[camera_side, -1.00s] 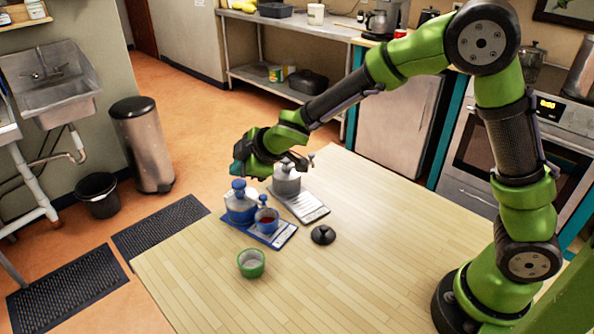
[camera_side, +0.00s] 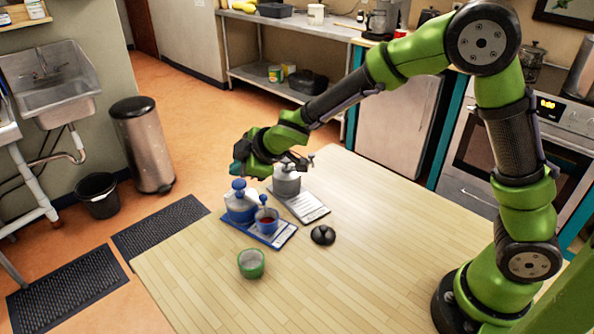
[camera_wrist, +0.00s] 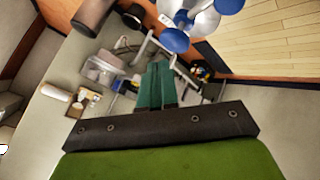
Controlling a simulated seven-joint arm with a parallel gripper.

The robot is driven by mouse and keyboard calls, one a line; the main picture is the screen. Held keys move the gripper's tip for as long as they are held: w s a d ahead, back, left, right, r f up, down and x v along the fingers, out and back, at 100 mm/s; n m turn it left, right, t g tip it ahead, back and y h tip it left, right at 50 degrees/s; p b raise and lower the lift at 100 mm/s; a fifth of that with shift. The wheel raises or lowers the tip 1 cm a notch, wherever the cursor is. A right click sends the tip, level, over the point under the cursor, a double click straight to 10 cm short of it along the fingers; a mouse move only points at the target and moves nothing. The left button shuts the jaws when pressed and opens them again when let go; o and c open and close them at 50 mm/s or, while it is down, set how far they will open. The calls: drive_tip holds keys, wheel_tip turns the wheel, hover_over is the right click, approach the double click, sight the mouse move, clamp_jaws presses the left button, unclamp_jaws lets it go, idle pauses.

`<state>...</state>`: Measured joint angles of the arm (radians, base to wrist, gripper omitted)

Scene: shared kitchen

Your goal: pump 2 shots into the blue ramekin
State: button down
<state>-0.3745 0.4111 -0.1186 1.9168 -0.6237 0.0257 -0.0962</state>
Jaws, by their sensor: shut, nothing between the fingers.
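The blue pump dispenser (camera_side: 240,207) stands upright on a blue tray (camera_side: 285,236), with its round blue pump head on top. The blue ramekin (camera_side: 267,228) sits on the same tray to its right, under the spout, and dark red content shows inside it. My gripper (camera_side: 238,166) is above and close to the pump head; a gap seems to show between them. In the wrist view its teal fingers (camera_wrist: 155,87) are shut together and empty. Blue parts of the dispenser (camera_wrist: 174,40) show at the top of that view.
A grey pump dispenser (camera_side: 287,183) stands on a pale tray (camera_side: 312,210) behind, close to my wrist. A green ramekin (camera_side: 251,264) stands in front of the blue tray, and a black knobbed lid (camera_side: 323,235) lies to the right. The table's front and right are clear.

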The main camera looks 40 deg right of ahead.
sight(237, 182)
drive_tip(key=shift+f, duration=0.1)
idle(0.5)
drive_tip(key=shift+f, duration=0.35)
drive_tip(key=shift+f, duration=1.3)
idle(0.8)
drive_tip(key=shift+r, duration=0.1)
drive_tip(key=shift+r, duration=1.6)
drive_tip(key=shift+r, duration=0.1)
drive_tip(key=shift+r, duration=2.95)
drive_tip(key=shift+f, duration=0.1)
